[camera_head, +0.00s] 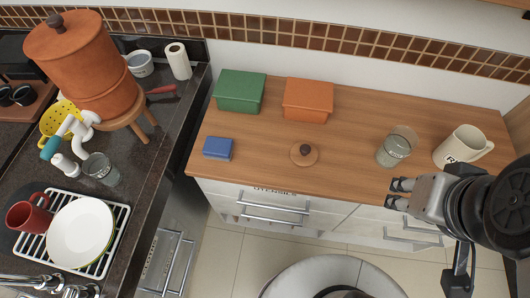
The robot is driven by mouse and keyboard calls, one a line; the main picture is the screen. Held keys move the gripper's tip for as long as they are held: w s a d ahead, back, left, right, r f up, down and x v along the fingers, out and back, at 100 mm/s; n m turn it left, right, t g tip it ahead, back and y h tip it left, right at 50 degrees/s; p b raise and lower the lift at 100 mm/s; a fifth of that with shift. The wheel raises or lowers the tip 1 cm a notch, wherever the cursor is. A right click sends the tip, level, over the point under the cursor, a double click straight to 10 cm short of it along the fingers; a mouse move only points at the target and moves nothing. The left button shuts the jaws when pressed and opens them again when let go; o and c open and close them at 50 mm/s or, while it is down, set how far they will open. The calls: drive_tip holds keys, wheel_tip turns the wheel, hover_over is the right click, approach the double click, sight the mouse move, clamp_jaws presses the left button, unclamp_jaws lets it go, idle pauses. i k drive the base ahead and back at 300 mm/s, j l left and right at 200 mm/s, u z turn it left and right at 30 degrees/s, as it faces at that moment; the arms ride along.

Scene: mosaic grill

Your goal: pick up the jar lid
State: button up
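The jar lid (304,154) is a flat round wooden disc with a dark knob on top. It lies on the wooden counter (265,135) near the front edge, in the middle of the view. My gripper (395,194) is to the right of the lid and lower in the picture, by the front edge of the counter. Its two fingers point left with a gap between them, and nothing shows in the gap. It is clearly apart from the lid.
On the counter are a green box (240,91), an orange box (308,99), a small blue box (217,148), a glass (396,147) and a white mug (462,147). Counter around the lid is clear.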

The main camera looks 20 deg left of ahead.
sight(303, 154)
drive_tip(key=u, duration=0.85)
drive_tip(key=i+u, duration=0.1)
drive_tip(key=u, duration=0.3)
drive_tip(key=i+l+u, duration=0.1)
drive_tip(key=u, duration=0.3)
drive_tip(key=l+u, duration=0.2)
drive_tip(key=u, duration=0.25)
